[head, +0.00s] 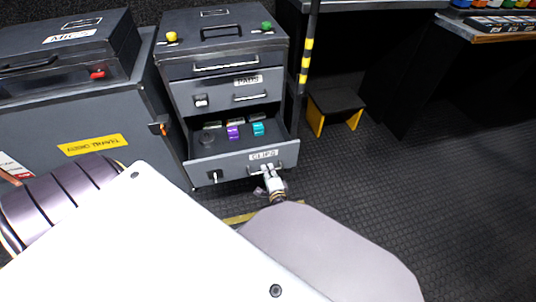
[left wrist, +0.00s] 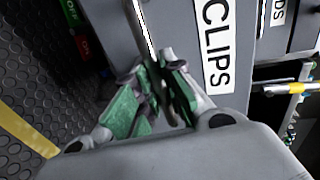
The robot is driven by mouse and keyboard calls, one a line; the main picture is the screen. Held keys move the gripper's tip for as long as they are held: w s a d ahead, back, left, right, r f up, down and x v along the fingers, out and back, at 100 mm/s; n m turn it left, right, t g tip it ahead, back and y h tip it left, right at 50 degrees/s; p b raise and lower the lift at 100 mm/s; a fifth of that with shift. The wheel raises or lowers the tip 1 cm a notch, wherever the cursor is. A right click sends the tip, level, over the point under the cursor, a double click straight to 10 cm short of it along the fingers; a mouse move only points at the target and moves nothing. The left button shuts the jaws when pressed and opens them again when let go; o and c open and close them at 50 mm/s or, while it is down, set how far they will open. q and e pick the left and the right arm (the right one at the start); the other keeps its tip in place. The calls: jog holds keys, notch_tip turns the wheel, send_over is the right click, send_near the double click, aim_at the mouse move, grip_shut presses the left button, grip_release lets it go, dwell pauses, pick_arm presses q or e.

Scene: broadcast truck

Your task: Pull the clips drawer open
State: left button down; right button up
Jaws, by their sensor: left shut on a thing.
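The clips drawer (head: 228,166) is the lowest drawer of the dark grey cabinet, and it stands pulled out, its inside showing. Purple (head: 234,131) and teal (head: 258,128) items lie in it. A white CLIPS label (head: 264,155) is on its front and shows large in the left wrist view (left wrist: 216,44). My left gripper (head: 267,172) is at the front, shut on the drawer's bar handle (left wrist: 142,28). In the left wrist view, the green-padded fingers (left wrist: 160,78) close around the bar. They partly hide the handle. My right gripper is out of view.
A PADS drawer (head: 225,90) above is closed. A latch (head: 215,177) sits left on the clips drawer front. A grey case (head: 65,45) stands on a counter at left. A black step stool (head: 337,105) and a striped pole (head: 306,60) are at right. Floor at right is clear.

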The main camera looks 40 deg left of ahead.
pick_arm(q)
jog(key=c, duration=1.5)
grip_release()
